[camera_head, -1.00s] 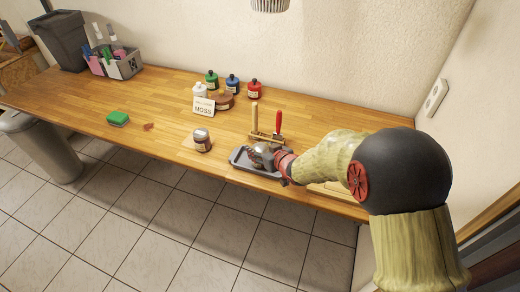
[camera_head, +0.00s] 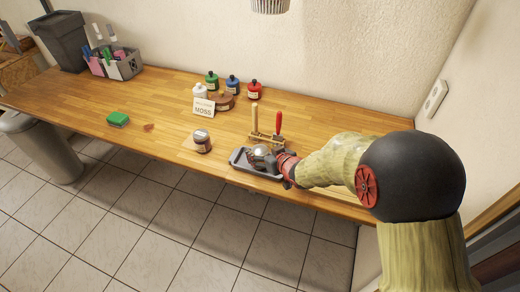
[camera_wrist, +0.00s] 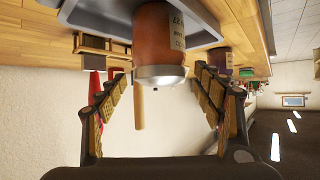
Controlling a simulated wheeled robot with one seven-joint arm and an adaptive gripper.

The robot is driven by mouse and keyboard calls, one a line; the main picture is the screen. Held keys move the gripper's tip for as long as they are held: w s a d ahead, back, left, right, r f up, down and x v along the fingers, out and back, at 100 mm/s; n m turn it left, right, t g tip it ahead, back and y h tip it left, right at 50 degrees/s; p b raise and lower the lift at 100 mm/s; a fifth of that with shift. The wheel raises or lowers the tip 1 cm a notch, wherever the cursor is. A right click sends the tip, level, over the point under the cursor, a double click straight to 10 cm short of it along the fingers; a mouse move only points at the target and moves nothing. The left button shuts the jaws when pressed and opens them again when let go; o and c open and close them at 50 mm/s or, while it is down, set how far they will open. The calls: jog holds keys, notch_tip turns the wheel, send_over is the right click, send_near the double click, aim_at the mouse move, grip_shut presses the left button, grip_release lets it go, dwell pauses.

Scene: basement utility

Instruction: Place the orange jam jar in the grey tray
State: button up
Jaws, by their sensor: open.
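The orange jam jar (camera_wrist: 158,35), orange-brown with a silver lid and a pale label, stands in the grey tray (camera_wrist: 95,18); the wrist view shows it upside down. In the head view the jar (camera_head: 258,153) shows just left of my gripper (camera_head: 272,157), inside the tray (camera_head: 240,161) near the table's front edge. My gripper (camera_wrist: 159,80) is open, its fingers apart on either side of the jar's lid end, with no visible grip on it. My gripper hides part of the tray and jar in the head view.
A dark jam jar (camera_head: 202,142) stands left of the tray. A wooden holder with a red-handled tool (camera_head: 278,123) is close behind it. Several paint bottles (camera_head: 232,82) and a MOSS card (camera_head: 203,107) stand farther back. A green sponge (camera_head: 118,118) lies left, with clear table around it.

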jog(key=s+d+r+m+h+p, duration=0.2)
jog(key=s+d+r+m+h, duration=0.3)
jog(key=s+d+r, duration=1.15)
jog(key=s+d+r+g, duration=0.1)
jog(key=s+r+g, duration=0.1)
jog(key=s, duration=0.8)
jog(key=s+d+r+g+h, duration=0.1)
jog(key=s+r+g, duration=0.2)
jog(key=s, duration=0.7)
jog(key=shift+s+m, duration=0.2)
jog(key=shift+m, duration=0.2)
jog(key=shift+d+f, duration=0.1)
